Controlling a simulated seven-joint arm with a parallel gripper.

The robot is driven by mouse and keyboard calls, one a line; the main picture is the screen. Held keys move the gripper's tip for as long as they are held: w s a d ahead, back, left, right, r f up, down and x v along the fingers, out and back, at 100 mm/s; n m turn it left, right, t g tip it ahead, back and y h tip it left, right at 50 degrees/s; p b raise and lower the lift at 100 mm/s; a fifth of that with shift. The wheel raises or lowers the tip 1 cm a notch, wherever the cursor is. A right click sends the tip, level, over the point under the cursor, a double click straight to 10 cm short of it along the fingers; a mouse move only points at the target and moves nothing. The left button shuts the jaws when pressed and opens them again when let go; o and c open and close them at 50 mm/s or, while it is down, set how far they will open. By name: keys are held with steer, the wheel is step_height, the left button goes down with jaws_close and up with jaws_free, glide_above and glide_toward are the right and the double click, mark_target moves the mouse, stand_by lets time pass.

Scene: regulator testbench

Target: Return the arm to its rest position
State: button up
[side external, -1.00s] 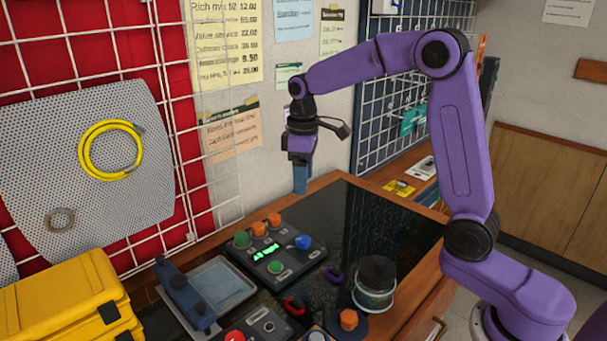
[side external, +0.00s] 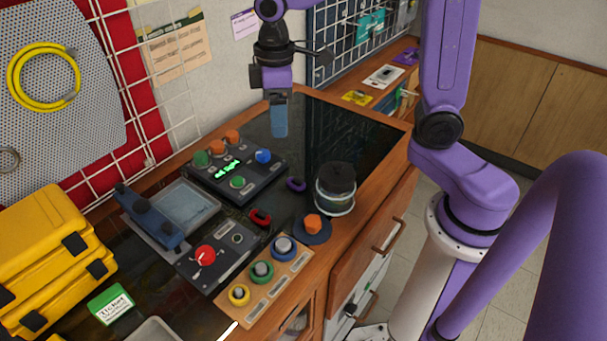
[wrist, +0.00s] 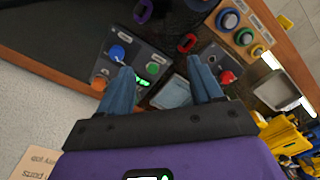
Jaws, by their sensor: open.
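My gripper (side external: 279,118) hangs pointing down above the back part of the black bench top (side external: 345,130), clear of the things on it. In the wrist view, the two blue fingers of my gripper (wrist: 163,88) stand apart with nothing between them. The purple arm reaches in from the right, and its upper part is cut off by the top of the side view.
A wire grid (side external: 165,90) stands behind. The bench's back right is clear.

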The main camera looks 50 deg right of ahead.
steer(key=s+d+f+n, duration=0.1)
steer(key=s, duration=1)
steer(key=s+d+f+n, duration=0.2)
steer(key=s, duration=0.9)
steer(key=shift+n, duration=0.3)
steer(key=shift+f, duration=0.1)
